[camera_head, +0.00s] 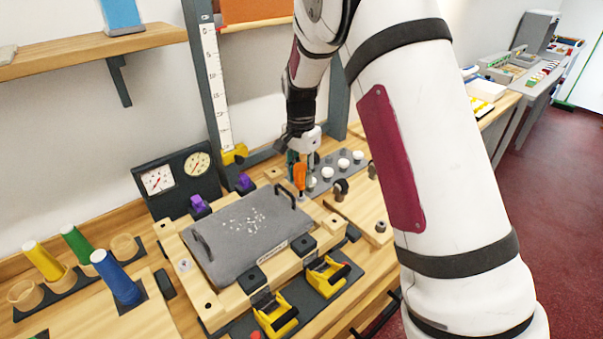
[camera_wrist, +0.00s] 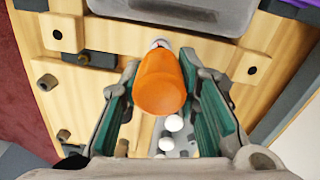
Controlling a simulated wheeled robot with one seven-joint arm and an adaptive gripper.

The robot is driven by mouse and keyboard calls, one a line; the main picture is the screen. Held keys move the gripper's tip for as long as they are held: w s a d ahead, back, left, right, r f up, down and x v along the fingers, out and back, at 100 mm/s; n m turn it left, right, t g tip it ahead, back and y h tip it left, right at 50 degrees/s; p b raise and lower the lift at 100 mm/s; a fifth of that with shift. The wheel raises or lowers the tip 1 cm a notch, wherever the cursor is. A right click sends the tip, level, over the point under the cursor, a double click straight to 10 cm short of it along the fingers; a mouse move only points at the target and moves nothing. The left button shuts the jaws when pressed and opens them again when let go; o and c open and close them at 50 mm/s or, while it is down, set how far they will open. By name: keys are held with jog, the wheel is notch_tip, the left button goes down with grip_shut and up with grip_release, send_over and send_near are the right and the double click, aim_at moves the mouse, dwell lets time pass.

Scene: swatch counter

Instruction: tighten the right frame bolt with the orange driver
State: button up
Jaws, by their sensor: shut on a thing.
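The orange driver (camera_head: 300,174) is held upright in my gripper (camera_head: 302,165), at the right back side of the wooden frame (camera_head: 196,284). In the wrist view its orange handle (camera_wrist: 160,85) sits between the green finger pads of my gripper (camera_wrist: 160,108), which is shut on it. A pale metal piece (camera_wrist: 160,43) shows just past the handle at the frame's edge. I cannot tell if it is the driver's shaft or the right frame bolt. The handle hides the driver's tip. A silver bolt (camera_head: 184,264) shows on the frame's left side.
A grey panel (camera_head: 222,252) with black handles lies in the frame. Yellow clamps (camera_head: 326,277) stand at the front. White knobs (camera_head: 343,164) on a grey strip are close to my gripper. A gauge box (camera_head: 177,180) and coloured cylinders (camera_head: 116,278) stand left.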

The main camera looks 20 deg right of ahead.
jog(key=m+p, duration=0.1)
jog(key=m, duration=0.6)
jog(key=shift+s, duration=0.1)
jog(key=m, duration=0.7)
jog(key=shift+f, duration=0.1)
jog(key=o, duration=0.9)
jog(key=n, duration=0.6)
jog(key=shift+n, duration=0.3)
jog(key=n, duration=0.4)
jog(key=shift+n+b, duration=0.3)
jog(key=shift+b, duration=0.05)
jog(key=n, duration=0.3)
